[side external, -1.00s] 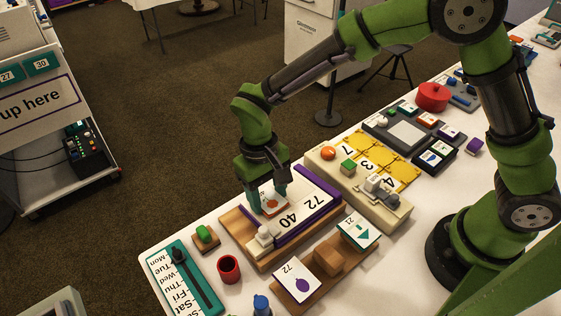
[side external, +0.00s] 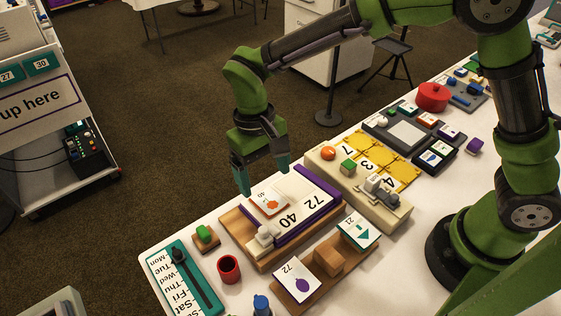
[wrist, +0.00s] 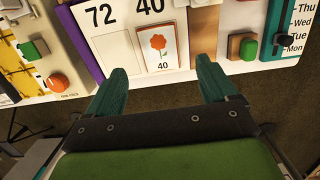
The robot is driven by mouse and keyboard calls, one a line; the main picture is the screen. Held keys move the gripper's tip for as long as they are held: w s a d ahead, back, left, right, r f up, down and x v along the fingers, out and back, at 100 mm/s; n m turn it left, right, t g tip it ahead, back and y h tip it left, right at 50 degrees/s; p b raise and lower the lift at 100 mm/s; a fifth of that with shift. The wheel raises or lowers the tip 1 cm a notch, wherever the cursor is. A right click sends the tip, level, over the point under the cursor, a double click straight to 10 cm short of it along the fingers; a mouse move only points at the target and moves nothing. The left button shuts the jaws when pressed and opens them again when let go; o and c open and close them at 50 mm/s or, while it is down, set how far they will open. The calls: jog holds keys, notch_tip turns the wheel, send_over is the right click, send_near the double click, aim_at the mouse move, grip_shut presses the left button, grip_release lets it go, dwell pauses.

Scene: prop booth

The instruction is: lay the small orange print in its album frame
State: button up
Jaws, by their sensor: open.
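The small orange print (side external: 269,201), a white card with an orange flower and the number 40, lies flat on the album page (side external: 312,200) beside the page's 40 label. In the wrist view the print (wrist: 158,45) sits below that label, within the 40 space; whether its edges are fully seated I cannot tell. The album also has a 72 label, a blank space and purple edge strips. My gripper (side external: 263,178) is open and empty, raised above and behind the print, apart from it. Its fingers (wrist: 160,70) show spread in the wrist view.
A card marked 72 with a purple picture (side external: 297,282) and a green card (side external: 359,231) stand on a wooden rack in front. A beige block with yellow plates (side external: 372,162) stands right of the album. A red cup (side external: 229,269) and teal weekday board (side external: 184,280) stand left.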

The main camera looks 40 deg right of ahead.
notch_tip(320, 180, up, 11)
jog(key=w, duration=0.1)
jog(key=shift+w, duration=0.25)
jog(key=s+d+r+m+t+y, duration=0.1)
jog(key=s+d+t, duration=0.3)
jog(key=d, duration=0.6)
jog(key=s+d+r+m+t+y, duration=0.1)
jog(key=s+d+r+m+t, duration=0.1)
jog(key=s+d, duration=0.7)
jog(key=d+m+t, duration=0.1)
jog(key=t, duration=0.1)
jog(key=shift+s+d+r+t, duration=0.2)
jog(key=shift+d+r+t, duration=0.05)
jog(key=shift+t, duration=0.15)
